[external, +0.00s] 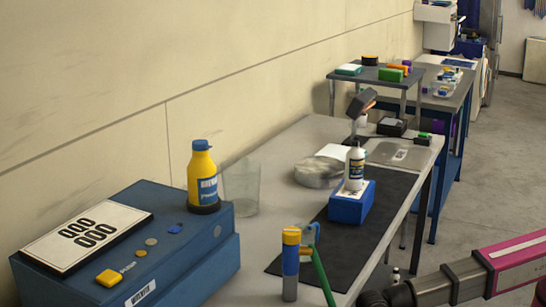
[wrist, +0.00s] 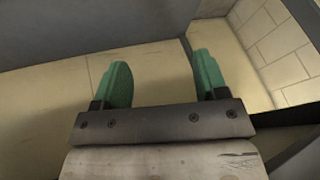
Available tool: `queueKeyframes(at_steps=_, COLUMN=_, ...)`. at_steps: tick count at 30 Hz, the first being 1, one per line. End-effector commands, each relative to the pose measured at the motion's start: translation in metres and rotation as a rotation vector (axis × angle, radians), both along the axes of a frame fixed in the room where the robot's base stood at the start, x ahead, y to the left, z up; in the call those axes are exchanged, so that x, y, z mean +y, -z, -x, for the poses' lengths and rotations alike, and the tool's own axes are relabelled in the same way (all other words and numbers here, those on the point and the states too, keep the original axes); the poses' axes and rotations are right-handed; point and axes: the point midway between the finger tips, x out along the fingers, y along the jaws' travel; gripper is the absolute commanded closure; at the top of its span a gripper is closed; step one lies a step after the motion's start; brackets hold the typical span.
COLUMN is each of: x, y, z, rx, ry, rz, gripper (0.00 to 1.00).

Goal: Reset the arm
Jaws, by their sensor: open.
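My gripper (wrist: 163,80) shows in the wrist view with its two green fingers spread well apart and nothing between them. Behind the fingers are a plain pale wall and a grey surface. In the external view my arm, with dark and magenta links, enters at the lower right, beside the bench (external: 425,158). I cannot make out the fingers there.
On the bench, a white bottle (external: 355,168) stands at a blue block (external: 351,204) above a dark mat (external: 376,226). A yellow bottle (external: 202,175) stands on a blue case (external: 180,255). A clear container (external: 241,187) is beside it. The floor (external: 500,165) at right is open.

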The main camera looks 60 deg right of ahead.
Motion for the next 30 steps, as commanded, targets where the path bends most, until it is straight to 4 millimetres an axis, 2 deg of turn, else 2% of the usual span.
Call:
queueKeyframes(at_steps=1, x=-0.027, y=0.008, z=-0.002, rx=0.006, ry=0.006, rz=0.03, gripper=0.34)
queueKeyframes(at_steps=8, x=-0.137, y=0.044, z=-0.009, rx=0.041, ry=0.009, rz=0.175, gripper=0.34)
queueKeyframes(at_steps=18, x=-0.296, y=0.082, z=0.007, rx=0.15, ry=0.055, rz=0.323, gripper=0.34)
queueKeyframes(at_steps=24, x=-0.374, y=0.094, z=0.023, rx=0.226, ry=0.135, rz=0.34, gripper=0.34)
queueKeyframes(at_steps=30, x=-0.441, y=0.102, z=0.044, rx=0.301, ry=0.228, rz=0.331, gripper=0.34)
